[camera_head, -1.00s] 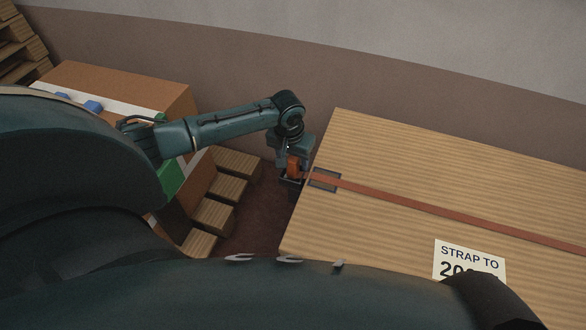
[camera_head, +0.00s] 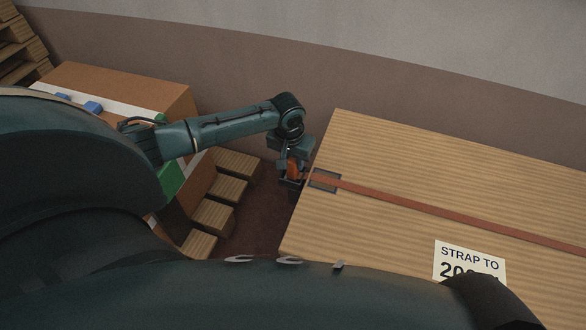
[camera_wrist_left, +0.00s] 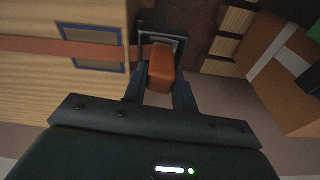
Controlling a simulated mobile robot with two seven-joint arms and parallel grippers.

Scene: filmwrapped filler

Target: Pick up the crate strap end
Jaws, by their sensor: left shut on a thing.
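The orange-brown crate strap (camera_head: 440,211) runs flat across the wooden crate top (camera_head: 400,150) to its left edge, over a dark-framed rectangle (camera_head: 334,187). My left gripper (camera_head: 292,180) is at that edge, shut on the strap end (camera_head: 293,166). In the left wrist view the strap end (camera_wrist_left: 161,70) sits between the two fingers of my left gripper (camera_wrist_left: 160,82), beside a dark square-mouthed holder (camera_wrist_left: 165,22) at the crate's side. The strap (camera_wrist_left: 60,46) also shows on the crate top there. My right gripper is not in view.
A white label reading "STRAP TO" (camera_head: 469,258) lies on the crate top. A brown carton (camera_head: 140,85) with blue pieces stands on a wooden pallet (camera_head: 225,188) at the left. A narrow floor gap (camera_head: 255,215) separates it from the crate. A wall rises behind.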

